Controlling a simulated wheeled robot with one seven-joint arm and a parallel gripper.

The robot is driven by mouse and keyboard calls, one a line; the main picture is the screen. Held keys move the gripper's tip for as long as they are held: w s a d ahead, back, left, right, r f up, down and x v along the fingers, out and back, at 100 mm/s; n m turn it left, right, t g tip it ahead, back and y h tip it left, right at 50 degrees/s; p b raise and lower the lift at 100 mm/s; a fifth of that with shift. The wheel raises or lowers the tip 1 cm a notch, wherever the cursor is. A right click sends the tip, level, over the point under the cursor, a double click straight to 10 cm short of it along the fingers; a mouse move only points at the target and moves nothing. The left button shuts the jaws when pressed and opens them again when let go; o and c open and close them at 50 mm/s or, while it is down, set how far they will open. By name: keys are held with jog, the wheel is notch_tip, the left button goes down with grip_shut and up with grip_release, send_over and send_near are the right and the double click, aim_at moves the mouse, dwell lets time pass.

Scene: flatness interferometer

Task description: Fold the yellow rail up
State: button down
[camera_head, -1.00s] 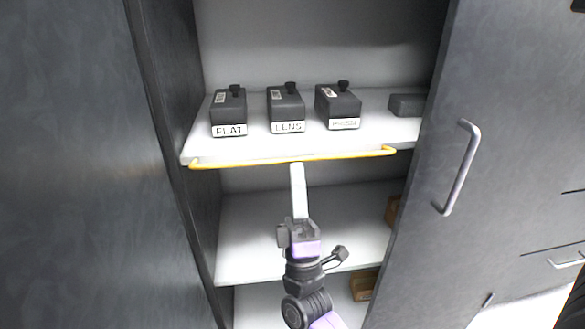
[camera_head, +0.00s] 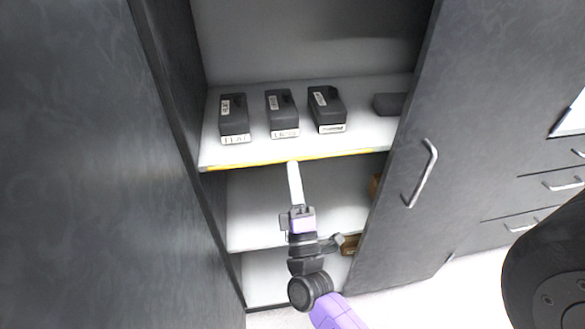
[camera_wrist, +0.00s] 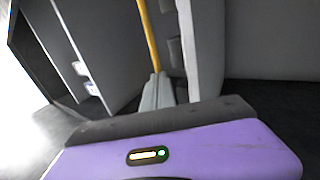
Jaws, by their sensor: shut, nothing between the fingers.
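The yellow rail (camera_head: 335,155) runs along the front edge of the upper shelf (camera_head: 260,155), as a thin line close against that edge in the head view. Its end bends do not show clearly, and I cannot tell its exact tilt. My gripper (camera_head: 292,166) is shut and empty, with its pale fingers pointing up at the middle of the rail from below and in front. In the wrist view the rail (camera_wrist: 148,35) comes down to the tips of my gripper (camera_wrist: 157,80). The fingertips look at or touching the rail; contact cannot be told for sure.
Several dark boxes stand on the upper shelf, including labelled ones at left (camera_head: 234,118), middle (camera_head: 282,113) and right (camera_head: 327,109). A lower shelf (camera_head: 250,215) lies beneath. The dark cabinet door (camera_head: 400,240) with a handle (camera_head: 424,172) stands open at right.

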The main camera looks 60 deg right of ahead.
aim_at(292, 159)
jog(key=r+p, duration=0.1)
jog(key=p, duration=0.3)
jog(key=d+r+g+y+p, duration=0.1)
jog(key=p, duration=0.4)
jog(key=w+r+y+p, duration=0.1)
jog(key=p, duration=0.3)
jog(key=shift+d+r+g, duration=0.15)
jog(key=shift+g, duration=0.25)
jog(key=shift+p+x, duration=0.75)
jog(key=shift+p, duration=0.4)
jog(key=shift+r, duration=0.15)
